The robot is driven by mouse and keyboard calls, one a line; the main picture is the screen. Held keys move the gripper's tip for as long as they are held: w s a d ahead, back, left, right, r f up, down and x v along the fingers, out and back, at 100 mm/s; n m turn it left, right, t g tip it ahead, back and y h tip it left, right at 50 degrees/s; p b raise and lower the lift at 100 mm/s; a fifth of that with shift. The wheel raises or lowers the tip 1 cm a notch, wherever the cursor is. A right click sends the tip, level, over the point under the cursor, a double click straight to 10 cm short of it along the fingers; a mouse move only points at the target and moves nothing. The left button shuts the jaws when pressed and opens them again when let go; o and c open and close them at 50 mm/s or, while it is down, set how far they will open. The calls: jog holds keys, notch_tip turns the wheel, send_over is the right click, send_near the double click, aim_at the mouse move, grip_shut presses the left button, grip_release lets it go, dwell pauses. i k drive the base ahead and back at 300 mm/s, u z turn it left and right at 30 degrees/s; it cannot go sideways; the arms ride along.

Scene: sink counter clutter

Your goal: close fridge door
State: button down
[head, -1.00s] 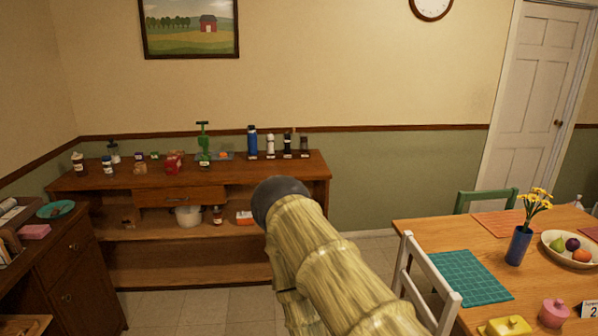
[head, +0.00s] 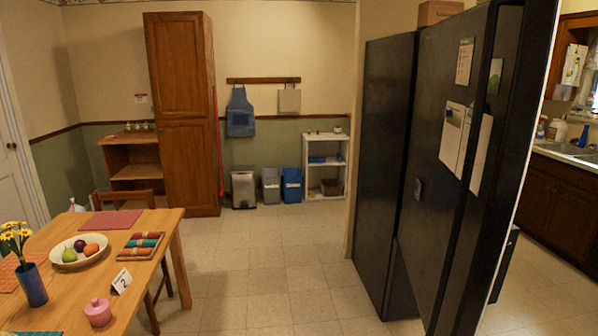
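The black fridge (head: 385,180) stands at the right of the head view, close to me. A large black door panel (head: 435,150) with papers on its face and a small dispenser-like patch stands nearer to me than the rest. A pale strip runs down the right edge of the nearest black panel, and this door seems to be swung open. How far it is open, and the fridge's inside, I cannot tell. My gripper is not in view.
A dining table (head: 105,255) with a fruit bowl (head: 78,260) and flowers is at the left. Tiled floor (head: 265,270) lies free between table and fridge. A tall wooden cabinet (head: 180,110), bins (head: 291,185) and a white shelf (head: 325,165) line the back. A sink counter (head: 565,155) is at the far right.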

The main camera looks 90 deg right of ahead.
aim_at(495, 55)
jog(key=z, duration=3.6)
jog(key=i, duration=1)
jog(key=z, duration=1.35)
jog(key=k, duration=1.45)
jog(key=u, duration=0.4)
